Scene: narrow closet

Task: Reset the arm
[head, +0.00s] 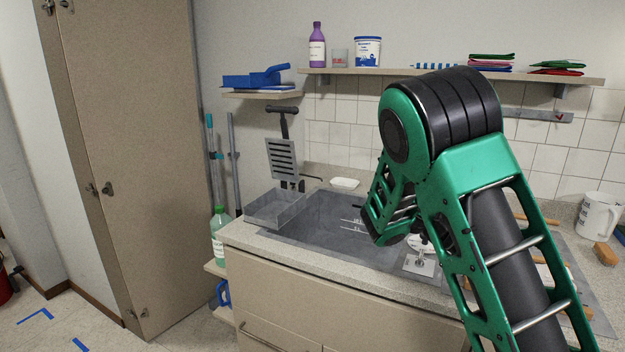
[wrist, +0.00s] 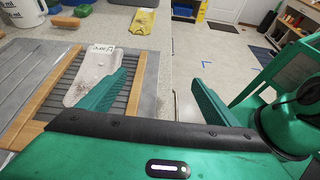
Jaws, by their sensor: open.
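My gripper (wrist: 158,88) is open in the wrist view, its two green fingers spread wide with nothing between them. It is over the front edge of the counter, beside a wood-framed slotted rack. In the head view my green and black arm (head: 470,165) is bent, with its elbow raised high over the right part of the counter. The arm hides part of the counter there, and I cannot make out the fingers in that view.
A labelled white piece (wrist: 95,75) lies on the rack. A yellow packet (wrist: 142,22) lies farther along the counter. A white jug (head: 598,214) stands at the right. A shelf (head: 400,73) with bottles and cloths is behind the arm. Open floor (wrist: 225,65) lies beyond the counter edge.

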